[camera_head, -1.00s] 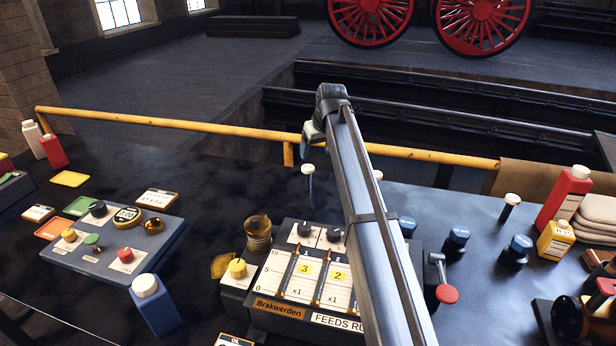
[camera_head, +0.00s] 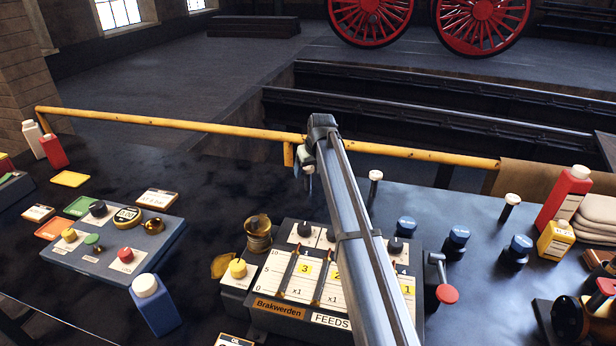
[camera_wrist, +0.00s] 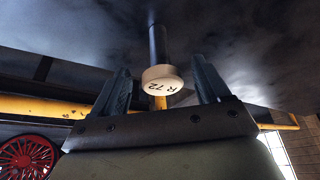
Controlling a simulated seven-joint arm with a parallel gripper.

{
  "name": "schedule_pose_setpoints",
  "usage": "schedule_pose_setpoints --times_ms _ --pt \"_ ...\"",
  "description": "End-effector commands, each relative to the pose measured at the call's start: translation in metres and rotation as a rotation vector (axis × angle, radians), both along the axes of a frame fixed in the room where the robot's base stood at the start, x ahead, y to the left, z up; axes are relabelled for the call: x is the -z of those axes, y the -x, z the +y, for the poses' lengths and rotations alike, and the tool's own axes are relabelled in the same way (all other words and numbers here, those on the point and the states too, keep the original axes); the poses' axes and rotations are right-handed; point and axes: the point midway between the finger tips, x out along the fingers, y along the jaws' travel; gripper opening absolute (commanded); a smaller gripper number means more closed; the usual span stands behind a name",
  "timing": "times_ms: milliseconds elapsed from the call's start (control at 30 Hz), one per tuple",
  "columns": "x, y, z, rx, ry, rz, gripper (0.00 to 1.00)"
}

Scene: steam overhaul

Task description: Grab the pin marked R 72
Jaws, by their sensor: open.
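The pin marked R 72 (camera_wrist: 163,80) has a dark stem and a round white cap with the marking on it. In the wrist view its cap shows between the two spread fingers of my gripper (camera_wrist: 162,88), with a gap on both sides. The stem runs from the cap to the dark bench top. In the head view my gripper (camera_head: 304,158) is just over the leftmost of the standing pins (camera_head: 309,172), hiding part of it. My gripper is open and holds nothing.
Two more white-capped pins stand to the right, a middle one (camera_head: 374,186) and a right one (camera_head: 509,206). A labelled lever box (camera_head: 300,278) lies in front, partly behind my arm. A yellow rail (camera_head: 170,122) runs behind the bench.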

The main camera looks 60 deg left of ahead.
Motion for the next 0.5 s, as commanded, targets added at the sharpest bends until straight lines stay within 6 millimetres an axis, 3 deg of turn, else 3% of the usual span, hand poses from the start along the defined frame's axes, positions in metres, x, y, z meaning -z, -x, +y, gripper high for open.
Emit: schedule_pose_setpoints --times_ms 200,500 --pt "0.025 0.0 0.013 0.0 0.001 0.0 0.76" --pt "0.029 0.0 0.014 0.0 0.0 0.0 0.74"
